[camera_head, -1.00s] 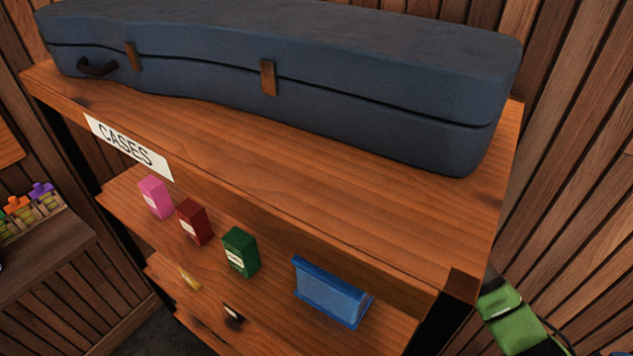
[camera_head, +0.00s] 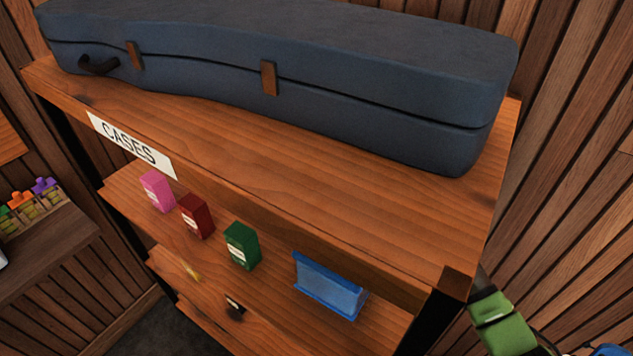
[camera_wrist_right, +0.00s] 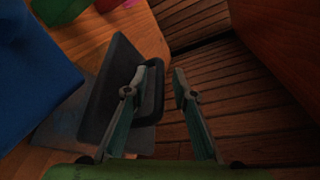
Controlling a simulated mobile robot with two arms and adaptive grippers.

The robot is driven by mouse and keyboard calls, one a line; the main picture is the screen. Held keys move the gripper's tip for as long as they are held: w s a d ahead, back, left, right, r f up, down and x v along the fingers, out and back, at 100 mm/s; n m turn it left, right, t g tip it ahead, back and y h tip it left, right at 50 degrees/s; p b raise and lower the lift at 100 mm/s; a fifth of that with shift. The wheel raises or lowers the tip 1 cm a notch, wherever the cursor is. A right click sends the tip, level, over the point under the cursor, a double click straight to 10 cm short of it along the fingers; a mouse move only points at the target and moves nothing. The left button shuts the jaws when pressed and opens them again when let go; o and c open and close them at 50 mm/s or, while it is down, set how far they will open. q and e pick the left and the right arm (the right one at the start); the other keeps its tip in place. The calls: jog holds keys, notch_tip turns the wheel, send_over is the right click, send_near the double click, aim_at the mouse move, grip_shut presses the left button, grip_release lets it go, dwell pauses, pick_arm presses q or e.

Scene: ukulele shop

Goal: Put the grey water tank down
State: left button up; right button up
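The grey water tank shows in the right wrist view as a dark grey rimmed piece (camera_wrist_right: 118,95) with a lighter grey body (camera_wrist_right: 62,122) beside the wooden shelf surface. My right gripper (camera_wrist_right: 167,77) has its two fingers apart. One finger overlaps the tank's dark rim in the picture; the other is clear of it, with a gap between. I cannot tell whether the finger touches the rim. The grey tank is not visible in the head view. There my green right arm (camera_head: 503,325) shows at the lower right, its gripper hidden. My left gripper is in neither view.
A blue case (camera_head: 330,95) lies on the top shelf (camera_head: 400,205), above a CASES sign (camera_head: 130,145). Below stand pink (camera_head: 157,191), dark red (camera_head: 196,216) and green (camera_head: 241,246) boxes and a blue tank (camera_head: 330,286). A wooden wall (camera_head: 575,170) stands close on the right.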

jog(key=b+v, duration=0.4)
jog(key=v, duration=0.8)
